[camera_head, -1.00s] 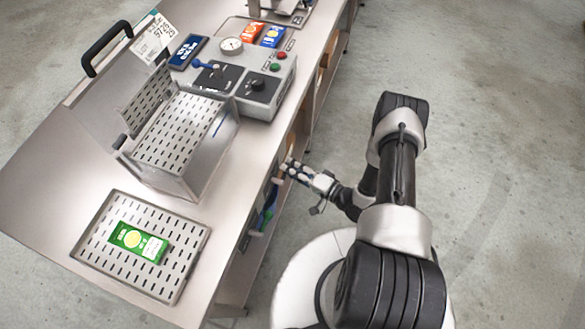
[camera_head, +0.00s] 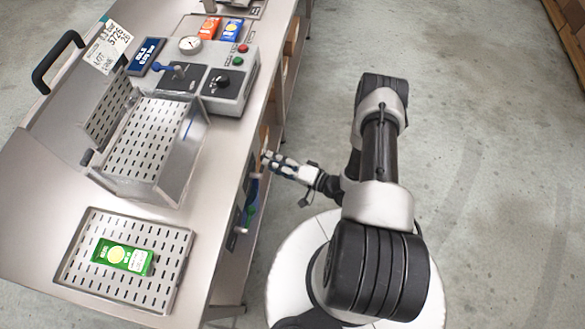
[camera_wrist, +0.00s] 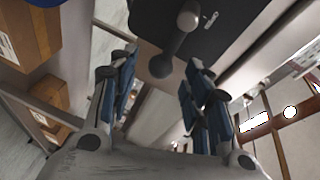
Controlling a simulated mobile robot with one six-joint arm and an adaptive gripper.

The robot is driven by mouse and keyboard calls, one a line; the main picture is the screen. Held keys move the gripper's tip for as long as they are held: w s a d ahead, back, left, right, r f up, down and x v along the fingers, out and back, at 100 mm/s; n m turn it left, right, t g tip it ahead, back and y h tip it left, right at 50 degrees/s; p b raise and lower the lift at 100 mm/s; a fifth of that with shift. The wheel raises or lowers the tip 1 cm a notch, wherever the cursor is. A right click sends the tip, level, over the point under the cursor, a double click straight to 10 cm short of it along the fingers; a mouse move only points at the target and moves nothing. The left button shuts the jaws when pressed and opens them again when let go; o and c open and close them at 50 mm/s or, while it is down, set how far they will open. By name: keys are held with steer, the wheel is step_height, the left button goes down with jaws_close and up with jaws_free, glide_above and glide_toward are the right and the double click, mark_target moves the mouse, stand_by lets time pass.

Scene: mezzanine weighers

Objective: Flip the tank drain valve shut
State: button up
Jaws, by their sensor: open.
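My gripper (camera_head: 275,162) is beside the counter's right side, below the top, with its fingers pointing toward the open space under it. In the wrist view my gripper (camera_wrist: 160,64) is open, with blue-padded fingers apart. The tank itself is not clearly visible in the head view.
The steel counter (camera_head: 222,170) carries a perforated tray (camera_head: 75,268) with a green packet (camera_head: 123,258), a perforated bin (camera_head: 150,140) and a control box (camera_head: 228,85). Cardboard boxes (camera_wrist: 30,32) show at left in the wrist view. Floor right of my arm is clear.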

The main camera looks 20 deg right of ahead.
steer(key=v, duration=0.9)
steer(key=shift+s, duration=0.3)
steer(key=shift+w+d, duration=0.1)
steer(key=shift+d, duration=0.05)
